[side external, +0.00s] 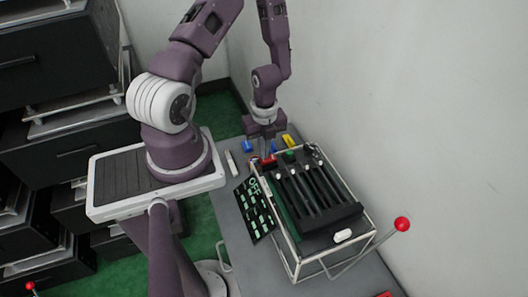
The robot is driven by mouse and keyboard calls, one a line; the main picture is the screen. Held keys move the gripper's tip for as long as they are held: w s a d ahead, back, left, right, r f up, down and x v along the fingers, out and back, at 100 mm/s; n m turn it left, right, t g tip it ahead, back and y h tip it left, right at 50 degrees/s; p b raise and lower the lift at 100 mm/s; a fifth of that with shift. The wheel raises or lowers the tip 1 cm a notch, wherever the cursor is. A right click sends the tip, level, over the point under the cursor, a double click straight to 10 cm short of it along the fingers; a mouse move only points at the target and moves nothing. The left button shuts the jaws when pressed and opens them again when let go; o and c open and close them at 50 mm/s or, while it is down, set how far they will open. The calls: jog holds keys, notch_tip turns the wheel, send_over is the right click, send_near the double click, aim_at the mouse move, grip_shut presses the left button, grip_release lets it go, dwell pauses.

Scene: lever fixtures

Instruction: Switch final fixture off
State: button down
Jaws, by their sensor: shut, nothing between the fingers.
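A lever fixture (318,196) with a white frame and a black top stands on the grey table. Several dark levers or slots with light tips run along its top. A black panel (256,208) with green marks and the word OFF is on its left side. A lever with a red ball (402,224) sticks out at its front right, tilted up to the right. My gripper (267,154) is shut at the fixture's far left end, close to a small red piece (270,161). I cannot tell whether they touch. Which fixture is the final one is not clear from this view.
A blue piece (249,146) and a yellow piece (289,141) lie beyond the fixture, near my gripper. A green knob (290,156) is at its far end. A white wall is close on the right. Black drawers (45,60) stand at the left. Another red ball (30,286) shows at the lower left.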

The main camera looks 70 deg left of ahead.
jog(key=shift+f, duration=0.6)
jog(key=shift+s+f, duration=0.1)
jog(key=shift+f, duration=0.05)
jog(key=shift+w+r, duration=0.25)
jog(key=shift+w, duration=0.6)
notch_tip(320, 180, up, 14)
dwell(0.4)
